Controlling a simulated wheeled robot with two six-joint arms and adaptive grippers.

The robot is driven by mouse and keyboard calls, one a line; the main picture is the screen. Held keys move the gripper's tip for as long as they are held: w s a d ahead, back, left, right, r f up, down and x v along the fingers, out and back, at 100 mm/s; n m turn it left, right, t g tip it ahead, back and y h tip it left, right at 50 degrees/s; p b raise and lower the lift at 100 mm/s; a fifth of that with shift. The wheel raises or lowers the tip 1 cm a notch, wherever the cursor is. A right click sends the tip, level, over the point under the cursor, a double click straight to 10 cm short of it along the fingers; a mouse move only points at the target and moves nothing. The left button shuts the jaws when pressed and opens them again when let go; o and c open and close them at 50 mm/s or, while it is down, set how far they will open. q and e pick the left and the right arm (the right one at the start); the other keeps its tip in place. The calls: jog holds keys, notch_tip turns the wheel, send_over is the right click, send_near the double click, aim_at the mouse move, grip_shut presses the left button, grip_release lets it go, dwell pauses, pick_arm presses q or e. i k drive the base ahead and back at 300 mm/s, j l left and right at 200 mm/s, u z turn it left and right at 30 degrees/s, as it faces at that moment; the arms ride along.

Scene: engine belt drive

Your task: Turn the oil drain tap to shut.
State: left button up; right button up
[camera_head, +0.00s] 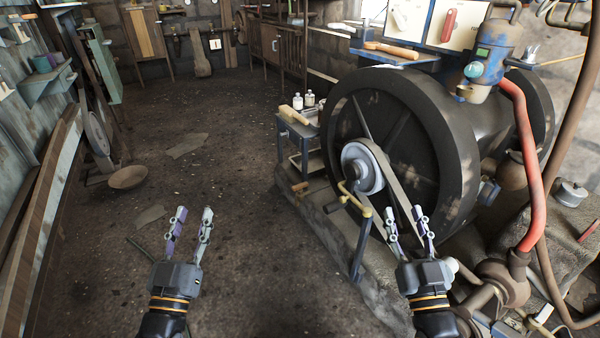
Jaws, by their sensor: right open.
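I cannot make out the oil drain tap for certain. A small brass-brown fitting (300,188) sits low on the stone base, left of the big black flywheel (345,100); it is too small to tell whether it is the tap or how it is turned. My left gripper (194,214) is open and empty over the bare floor, well left of the engine. My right gripper (405,217) is open and empty in front of the flywheel's lower part, right of the brass crank handle (352,198). Neither gripper visibly holds anything.
A belt (400,185) runs down from the silver pulley (362,168). A red hose (527,150) curves down at the right. A small cart (298,130) with bottles stands left of the flywheel. A bowl (128,178) lies on the floor at left. The middle floor is mostly clear.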

aim_at(299, 186)
jog(key=i+j, duration=0.4)
jog(key=i+j+z, duration=0.15)
jog(key=i+j, duration=0.2)
jog(key=j, duration=0.15)
jog(key=i+j, duration=0.35)
jog(key=j, duration=0.15)
jog(key=i+l+z, duration=0.05)
